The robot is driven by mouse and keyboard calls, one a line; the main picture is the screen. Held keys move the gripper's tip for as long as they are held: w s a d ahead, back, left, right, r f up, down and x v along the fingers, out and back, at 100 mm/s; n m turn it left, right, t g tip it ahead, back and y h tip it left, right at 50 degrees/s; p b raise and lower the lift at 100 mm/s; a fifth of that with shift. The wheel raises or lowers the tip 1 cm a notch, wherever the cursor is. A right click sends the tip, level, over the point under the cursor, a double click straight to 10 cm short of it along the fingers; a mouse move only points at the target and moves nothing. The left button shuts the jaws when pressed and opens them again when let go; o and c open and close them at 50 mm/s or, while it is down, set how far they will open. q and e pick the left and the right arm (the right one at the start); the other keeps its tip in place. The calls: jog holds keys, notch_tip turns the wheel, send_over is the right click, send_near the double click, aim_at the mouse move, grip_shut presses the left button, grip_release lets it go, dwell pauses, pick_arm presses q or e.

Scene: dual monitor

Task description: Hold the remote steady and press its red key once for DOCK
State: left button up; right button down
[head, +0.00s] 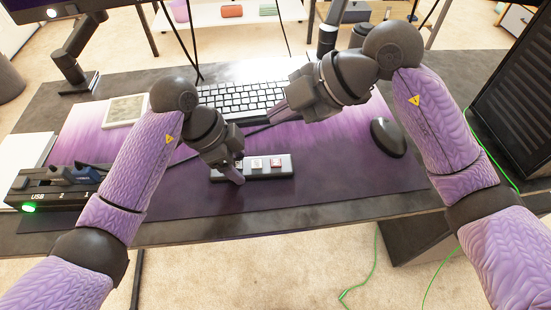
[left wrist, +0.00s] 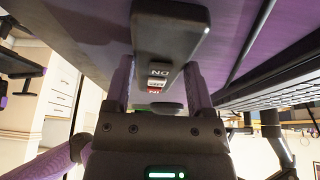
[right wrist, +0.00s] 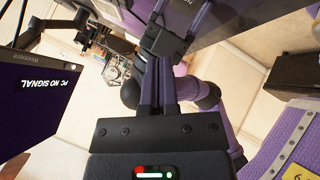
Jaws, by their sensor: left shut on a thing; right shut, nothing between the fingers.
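The grey remote (head: 284,168) lies across the purple mat near the front of the desk. My left gripper (head: 236,176) is shut on its left end. In the left wrist view the remote (left wrist: 185,35) extends away between the two fingers. A red key (left wrist: 153,91) shows there between the fingertips, beside a pale key and a lettered dark key; its top is seen at a steep slant. My right gripper (head: 277,112) is shut and empty, behind and above the remote, apart from it. Its closed fingers (right wrist: 158,75) show in the right wrist view.
A white keyboard (head: 240,96) lies behind the remote, and a black mouse (head: 388,138) to the right. A USB hub (head: 50,188) with a green light sits at the left. A dark computer case (head: 515,100) stands at the right. The purple mat (head: 340,165) is clear right of the remote.

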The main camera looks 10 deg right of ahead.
aim_at(280, 162)
jog(key=shift+f, duration=4.45)
jog(key=shift+f, duration=0.1)
jog(key=shift+f, duration=0.3)
jog(key=shift+f, duration=0.35)
jog(key=shift+r, duration=0.8)
jog(key=shift+r, duration=2.5)
